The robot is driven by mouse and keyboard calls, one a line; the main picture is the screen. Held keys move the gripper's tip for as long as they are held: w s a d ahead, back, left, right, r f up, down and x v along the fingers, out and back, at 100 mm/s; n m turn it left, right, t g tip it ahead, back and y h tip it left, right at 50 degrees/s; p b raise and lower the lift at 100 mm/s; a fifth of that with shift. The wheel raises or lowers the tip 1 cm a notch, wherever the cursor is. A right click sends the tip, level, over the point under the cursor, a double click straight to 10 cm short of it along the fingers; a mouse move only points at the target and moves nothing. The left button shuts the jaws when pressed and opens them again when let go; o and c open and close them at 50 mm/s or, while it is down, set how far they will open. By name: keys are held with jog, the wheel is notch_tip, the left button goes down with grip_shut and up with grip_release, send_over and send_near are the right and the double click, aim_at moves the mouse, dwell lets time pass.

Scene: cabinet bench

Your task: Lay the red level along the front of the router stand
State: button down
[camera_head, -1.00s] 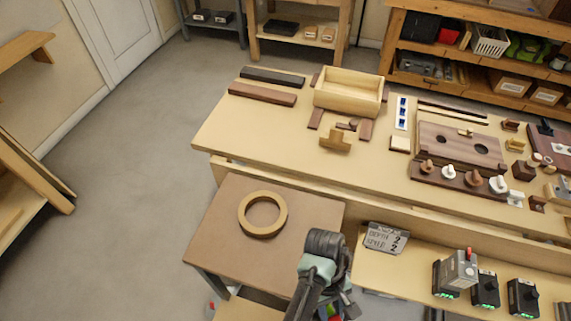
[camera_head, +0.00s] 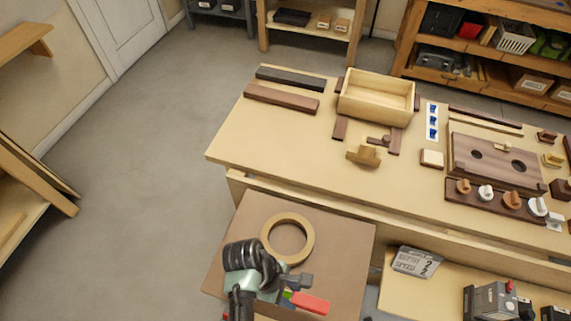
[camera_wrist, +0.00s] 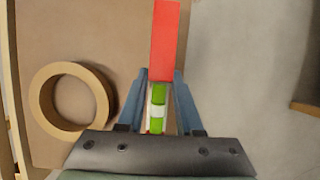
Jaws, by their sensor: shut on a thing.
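The red level (camera_head: 308,303) is in my gripper (camera_head: 291,283), over the low brown-topped stand (camera_head: 345,225) in the head view. This stand is probably the router stand; it has no readable label. In the wrist view my gripper (camera_wrist: 158,98) is shut around the level's middle, where a green and white vial section shows. The level's red end (camera_wrist: 164,40) points away from the palm. The level seems held above the stand's top; the exact height is unclear. A wooden ring (camera_head: 266,238) lies on the stand, also left of my gripper in the wrist view (camera_wrist: 43,98).
A long workbench (camera_head: 285,135) stands behind the stand, with an open wooden box (camera_head: 375,110), wooden blocks and a knob board on it. A depth and speed sign (camera_head: 416,262) and dark devices (camera_head: 490,302) sit on a lower shelf at right.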

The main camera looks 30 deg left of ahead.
jog(key=shift+f, duration=2.95)
jog(key=shift+b, duration=0.3)
jog(key=c, duration=0.6)
grip_release()
jog(key=shift+o, duration=0.2)
jog(key=v, duration=1.2)
jog(key=shift+d+p, duration=0.1)
jog(key=shift+p, duration=0.3)
